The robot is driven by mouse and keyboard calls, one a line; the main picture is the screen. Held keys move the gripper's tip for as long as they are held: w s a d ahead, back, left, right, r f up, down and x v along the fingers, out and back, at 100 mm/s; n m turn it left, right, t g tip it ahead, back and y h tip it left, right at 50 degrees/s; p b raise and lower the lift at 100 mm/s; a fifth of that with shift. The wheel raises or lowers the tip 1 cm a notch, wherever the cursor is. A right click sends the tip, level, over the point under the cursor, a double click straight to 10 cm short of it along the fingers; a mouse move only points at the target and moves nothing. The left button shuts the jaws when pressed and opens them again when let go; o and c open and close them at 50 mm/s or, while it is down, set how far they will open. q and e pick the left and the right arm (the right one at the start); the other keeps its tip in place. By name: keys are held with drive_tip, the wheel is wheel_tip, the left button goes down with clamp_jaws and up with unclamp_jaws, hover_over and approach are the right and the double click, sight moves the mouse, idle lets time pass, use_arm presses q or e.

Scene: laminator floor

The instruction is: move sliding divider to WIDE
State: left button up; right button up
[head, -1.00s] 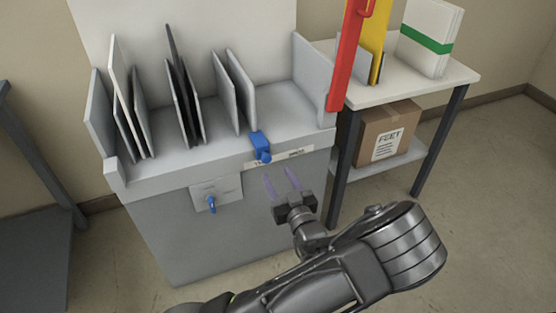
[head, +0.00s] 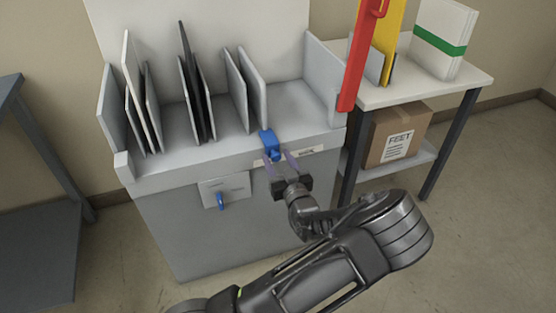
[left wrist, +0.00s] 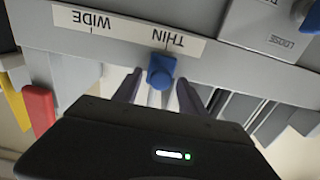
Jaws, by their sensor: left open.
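The sliding divider's blue knob (head: 269,143) sits on the front edge of the grey sorter (head: 200,240). In the left wrist view, which looks upside down, the blue knob (left wrist: 161,71) is at the THIN mark of the white label strip (left wrist: 125,27), with WIDE farther left. My left gripper (head: 279,163) is just in front of the knob. Its open fingers (left wrist: 158,84) lie on either side of the knob, with gaps showing; contact is not clear. The strip is partly hidden in the head view. My right gripper is not in view.
A lower blue lever (head: 220,200) on a small plate is left of my gripper. Upright panels (head: 245,90) stand in the sorter. A red bar (head: 358,60) rises at its right end. A white table (head: 440,85) with a box (head: 397,135) below stands at right.

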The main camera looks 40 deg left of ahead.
use_arm(q)
drive_tip(key=shift+c, duration=0.6)
clamp_jaws()
idle(0.8)
